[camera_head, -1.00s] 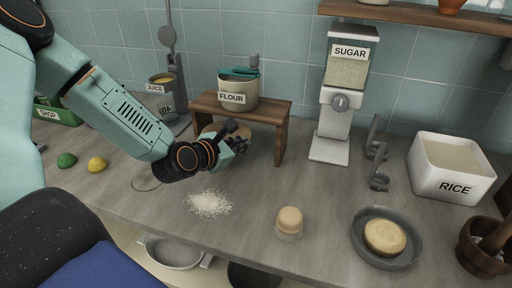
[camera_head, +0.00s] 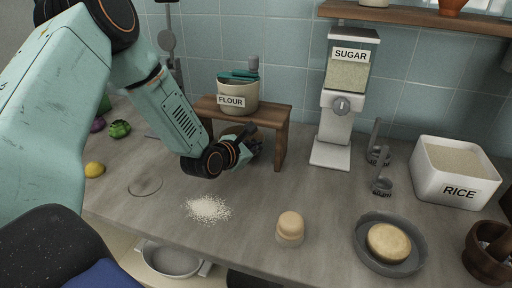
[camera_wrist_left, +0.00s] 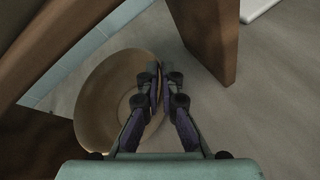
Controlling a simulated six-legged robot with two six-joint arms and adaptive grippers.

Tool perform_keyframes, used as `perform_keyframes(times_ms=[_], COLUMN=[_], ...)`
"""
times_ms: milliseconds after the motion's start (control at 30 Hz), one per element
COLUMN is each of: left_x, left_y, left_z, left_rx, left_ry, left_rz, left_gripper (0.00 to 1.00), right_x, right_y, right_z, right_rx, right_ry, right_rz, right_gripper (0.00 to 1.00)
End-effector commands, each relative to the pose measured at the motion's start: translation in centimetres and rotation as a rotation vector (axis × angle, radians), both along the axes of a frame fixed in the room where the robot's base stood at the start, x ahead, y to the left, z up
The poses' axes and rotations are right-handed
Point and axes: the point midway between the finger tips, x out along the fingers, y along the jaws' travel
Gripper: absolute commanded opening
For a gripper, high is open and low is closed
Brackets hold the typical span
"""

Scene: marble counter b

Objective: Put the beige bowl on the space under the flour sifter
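The flour sifter (camera_head: 238,92), a beige container labelled FLOUR with a green top, stands on a small wooden stand (camera_head: 272,114) against the tiled wall. My left gripper (camera_head: 253,146) is at the front of the open space under it, beside the stand's right leg. In the left wrist view my left gripper (camera_wrist_left: 159,82) is shut on the right rim of the beige bowl (camera_wrist_left: 92,100). The bowl is upright, among the stand's wooden parts (camera_wrist_left: 212,35). In the head view most of the bowl is hidden behind my gripper. My right gripper is not in view.
A beige-topped shaker (camera_head: 290,228), a grey dish (camera_head: 364,262) with a round beige piece, the sugar dispenser (camera_head: 330,153) and a rice box (camera_head: 425,185) stand to the right.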

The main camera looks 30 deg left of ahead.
Motion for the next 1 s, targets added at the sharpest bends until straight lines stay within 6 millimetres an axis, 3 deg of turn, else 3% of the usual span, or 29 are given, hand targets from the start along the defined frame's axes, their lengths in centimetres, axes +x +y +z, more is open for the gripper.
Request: perform_keyframes(times_ms=[300, 600, 1000], left_x=[0.03, -0.01, -0.01], left_y=[0.03, 0.03, 0.03], left_z=[-0.21, -0.17, 0.21], left_rx=[0.000, -0.001, 0.000], left_ry=[-0.003, 0.000, 0.000], left_rz=[0.001, 0.000, 0.000], left_gripper=[0.00, 0.28, 0.28], right_x=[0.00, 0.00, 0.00], right_y=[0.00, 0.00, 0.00], right_z=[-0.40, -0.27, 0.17], right_rx=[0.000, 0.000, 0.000], right_ry=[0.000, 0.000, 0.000], right_rz=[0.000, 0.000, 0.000], right_gripper=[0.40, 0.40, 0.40])
